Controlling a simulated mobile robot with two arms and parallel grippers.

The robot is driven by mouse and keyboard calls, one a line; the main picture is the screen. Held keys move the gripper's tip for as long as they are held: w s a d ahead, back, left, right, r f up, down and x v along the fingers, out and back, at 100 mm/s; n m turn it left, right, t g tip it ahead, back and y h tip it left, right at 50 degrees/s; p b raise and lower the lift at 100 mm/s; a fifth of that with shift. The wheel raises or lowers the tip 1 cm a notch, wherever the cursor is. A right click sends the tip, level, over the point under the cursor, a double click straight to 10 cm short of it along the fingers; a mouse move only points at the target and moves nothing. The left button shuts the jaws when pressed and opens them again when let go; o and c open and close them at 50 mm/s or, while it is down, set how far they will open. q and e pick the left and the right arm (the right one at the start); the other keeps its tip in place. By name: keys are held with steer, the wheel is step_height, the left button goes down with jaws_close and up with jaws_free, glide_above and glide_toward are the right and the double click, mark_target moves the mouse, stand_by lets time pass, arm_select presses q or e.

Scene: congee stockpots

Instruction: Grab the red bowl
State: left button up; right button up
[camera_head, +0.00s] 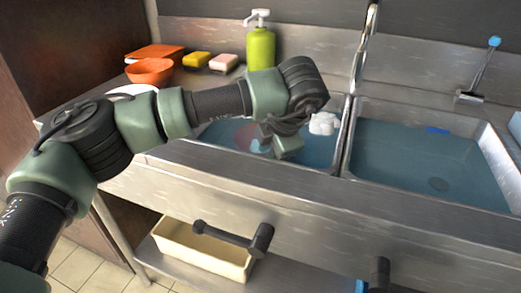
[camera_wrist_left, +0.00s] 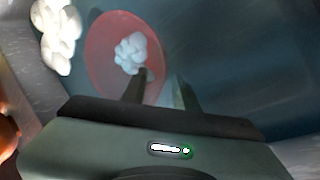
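The red bowl (camera_head: 246,137) lies in the water of the left sink basin, partly hidden behind my left gripper (camera_head: 281,145). In the left wrist view the red bowl (camera_wrist_left: 103,55) shows larger, with white foam (camera_wrist_left: 130,52) over its middle. My left gripper (camera_wrist_left: 161,78) is open and points down at the bowl's edge. In that view one finger overlaps the bowl's inside and the other is just outside its rim. I cannot tell whether either finger touches it. My right gripper is not in view.
White foam (camera_head: 324,123) sits at the left basin's right side. The right basin (camera_head: 430,165) holds water and a blue item (camera_head: 437,130). A faucet (camera_head: 363,50) stands between the basins. An orange bowl (camera_head: 149,71), sponges (camera_head: 196,60) and a green soap bottle (camera_head: 260,47) stand behind.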

arm_select(q)
steer(key=shift+w+a+f, duration=0.1)
steer(key=shift+w+f, duration=0.2)
steer(key=shift+f, duration=0.35)
jaws_close()
steer(key=shift+s, duration=0.15)
stand_by(0.7)
